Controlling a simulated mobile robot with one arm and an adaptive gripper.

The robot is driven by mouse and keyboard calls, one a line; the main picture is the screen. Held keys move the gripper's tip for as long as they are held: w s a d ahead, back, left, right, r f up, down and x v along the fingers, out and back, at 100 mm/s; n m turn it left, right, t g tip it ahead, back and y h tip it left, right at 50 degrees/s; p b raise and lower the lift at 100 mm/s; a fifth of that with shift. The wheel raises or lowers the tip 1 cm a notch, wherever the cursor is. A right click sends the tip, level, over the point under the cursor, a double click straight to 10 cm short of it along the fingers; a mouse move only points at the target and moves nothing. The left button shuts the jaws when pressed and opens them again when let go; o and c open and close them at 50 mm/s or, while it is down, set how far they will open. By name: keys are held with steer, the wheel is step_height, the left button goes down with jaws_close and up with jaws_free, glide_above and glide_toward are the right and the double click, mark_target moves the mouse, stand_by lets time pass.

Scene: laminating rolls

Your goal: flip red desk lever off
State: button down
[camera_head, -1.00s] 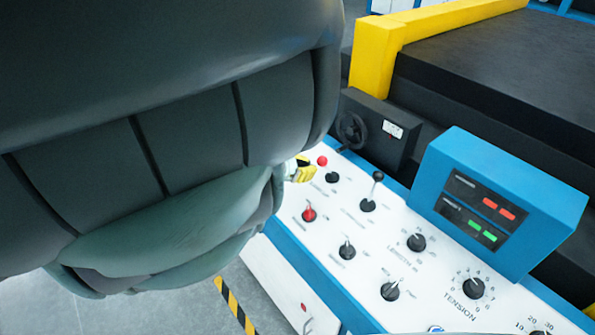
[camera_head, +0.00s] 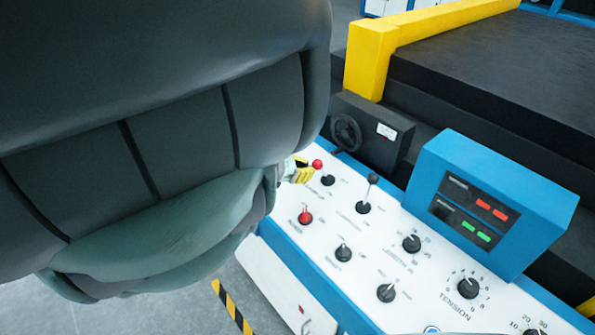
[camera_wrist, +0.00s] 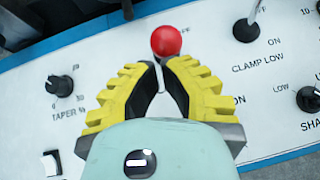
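The red desk lever has a round red knob (camera_wrist: 166,41) just beyond my fingertips in the wrist view. In the head view the knob (camera_head: 318,164) stands at the far left of the white control panel (camera_head: 385,240). My gripper (camera_wrist: 160,63) has yellow ribbed fingers angled toward each other, with a narrow gap between the tips. The tips are close to the knob; I cannot tell whether they touch the lever. In the head view the fingertips (camera_head: 301,171) sit just left of the knob.
A black-knobbed lever (camera_head: 367,194) stands right of the knob. A blue display box (camera_head: 490,205) rises at the right. A black handwheel (camera_head: 346,132) is behind. In the wrist view a taper dial (camera_wrist: 62,85) lies left.

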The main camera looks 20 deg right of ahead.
steer(key=shift+w+a+r, duration=0.1)
steer(key=shift+w+r, duration=0.05)
steer(key=shift+d+r+g+y+p, duration=0.3)
steer(key=shift+y+p, duration=0.2)
steer(key=shift+p, duration=0.25)
steer(key=w+d+r+y+b, duration=0.1)
steer(key=d+r+y, duration=0.1)
steer(key=d, duration=0.3)
steer(key=shift+w+d+r+g+b, duration=0.15)
steer(key=shift+w+d+g+b, duration=0.15)
steer(key=shift+w, duration=0.1)
stand_by(0.8)
steer(key=shift+a+r, duration=0.1)
stand_by(0.5)
